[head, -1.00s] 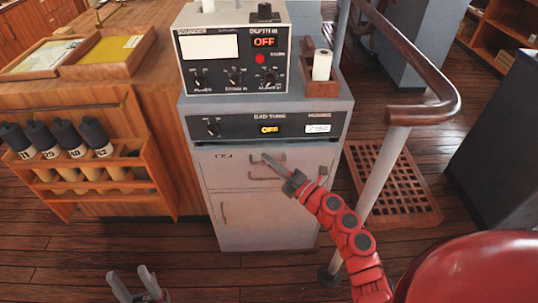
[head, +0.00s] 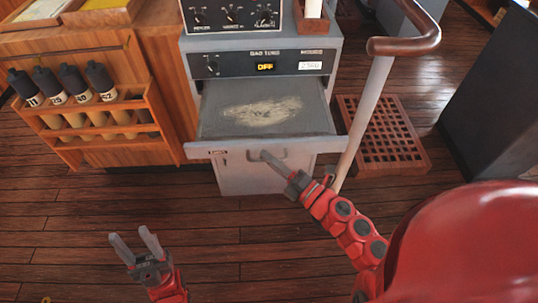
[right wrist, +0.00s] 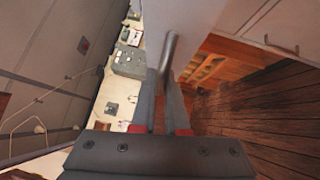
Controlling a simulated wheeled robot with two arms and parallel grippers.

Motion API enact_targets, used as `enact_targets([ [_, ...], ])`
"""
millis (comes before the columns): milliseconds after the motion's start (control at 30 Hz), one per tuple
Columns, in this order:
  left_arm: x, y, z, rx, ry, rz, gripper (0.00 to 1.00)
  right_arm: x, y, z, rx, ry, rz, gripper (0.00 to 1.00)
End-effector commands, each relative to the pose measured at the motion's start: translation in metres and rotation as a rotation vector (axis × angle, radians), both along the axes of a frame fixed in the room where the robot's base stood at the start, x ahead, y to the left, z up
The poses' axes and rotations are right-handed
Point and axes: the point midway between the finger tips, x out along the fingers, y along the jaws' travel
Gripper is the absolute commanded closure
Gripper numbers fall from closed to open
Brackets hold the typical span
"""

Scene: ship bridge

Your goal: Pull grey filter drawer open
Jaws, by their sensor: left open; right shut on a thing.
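The grey filter drawer (head: 215,149) is pulled well out of the grey cabinet in the head view. Its inside is flat and grey with a pale, dusty-looking patch (head: 262,112). My right gripper (head: 266,157) is shut on the drawer's handle (head: 283,154) at the middle of its front. In the right wrist view the metal handle bar (right wrist: 168,48) runs between the fingers (right wrist: 160,108). My left gripper (head: 132,237) is open and empty, low over the floor, left of and apart from the drawer.
A control panel (head: 235,65) with a lit OFF display sits above the drawer. A white railing post (head: 362,120) stands close by the drawer's right end. A wooden rack (head: 100,125) with several dark-capped bottles is at left. The floor (head: 70,220) in front is clear.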

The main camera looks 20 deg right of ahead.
Motion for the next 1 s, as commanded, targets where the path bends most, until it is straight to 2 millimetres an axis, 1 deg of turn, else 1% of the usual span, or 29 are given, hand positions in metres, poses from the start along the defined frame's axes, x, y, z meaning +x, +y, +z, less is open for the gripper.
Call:
enact_targets([
  [400, 0.0001, 0.0, -0.0002, 0.0, 0.0, 0.0, 0.5, -0.0028, 0.0014, -0.0015, -0.001, 0.002, 0.004, 1.0],
  [433, 0.0, 0.0, -0.0003, 0.0, 0.0, 0.0, 0.5, -0.0028, 0.0015, -0.0016, -0.001, 0.002, 0.004, 0.86],
  [500, 0.0, 0.0, -0.0003, 0.0, 0.0, 0.0, 0.5, -0.0027, 0.0014, -0.0015, -0.002, 0.002, 0.004, 0.76],
  [867, 0.0001, 0.0, 0.0, 0.0, 0.0, 0.0, 0.5, -0.0021, 0.0011, 0.0001, 0.0, -0.001, 0.003, 0.76],
  [1000, 0.0001, 0.0, 0.0004, 0.0, 0.0, 0.0, 0.5, -0.0063, -0.0026, -0.0008, 0.001, 0.0, 0.0, 0.76],
])
